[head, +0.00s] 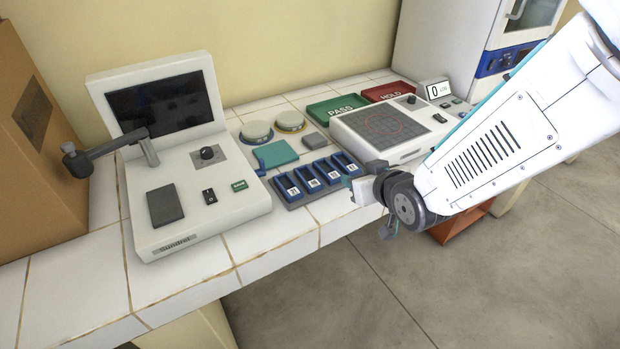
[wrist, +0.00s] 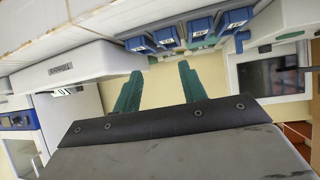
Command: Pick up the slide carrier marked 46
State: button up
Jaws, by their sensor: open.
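Several blue slide carriers with white number labels stand in a row in a dark grey rack (head: 297,204) at the bench's front edge. In the head view they run from the left carrier (head: 287,187) to the right carrier (head: 346,166). In the wrist view the carriers (wrist: 201,27) show at the top, beyond my fingertips. The labels are too small to read, so I cannot tell which is marked 46. My gripper (wrist: 160,77) is open, its green fingers apart with nothing between them. In the head view my wrist is just right of the rack, partly hiding the gripper.
A white device with a dark screen (head: 160,105) stands left of the rack. Round dishes (head: 257,132) and a teal pad (head: 275,154) lie behind it. A white viewer with a gridded plate (head: 383,125), a green PASS tray (head: 335,108) and a red HOLD tray (head: 388,91) are behind right.

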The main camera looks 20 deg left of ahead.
jog(key=n+y, duration=0.1)
jog(key=y, duration=0.1)
send_near(313, 182)
jog(key=shift+w+a+f, duration=0.1)
jog(key=shift+w+a, duration=0.55)
jog(key=shift+w, duration=0.3)
jog(key=shift+w+a+f, duration=0.1)
jog(key=shift+a+f, duration=0.05)
jog(key=shift+a, duration=0.15)
jog(key=x, duration=0.7)
jog(key=shift+f, duration=0.15)
jog(key=shift+f, duration=0.15)
jog(key=c, duration=0.6)
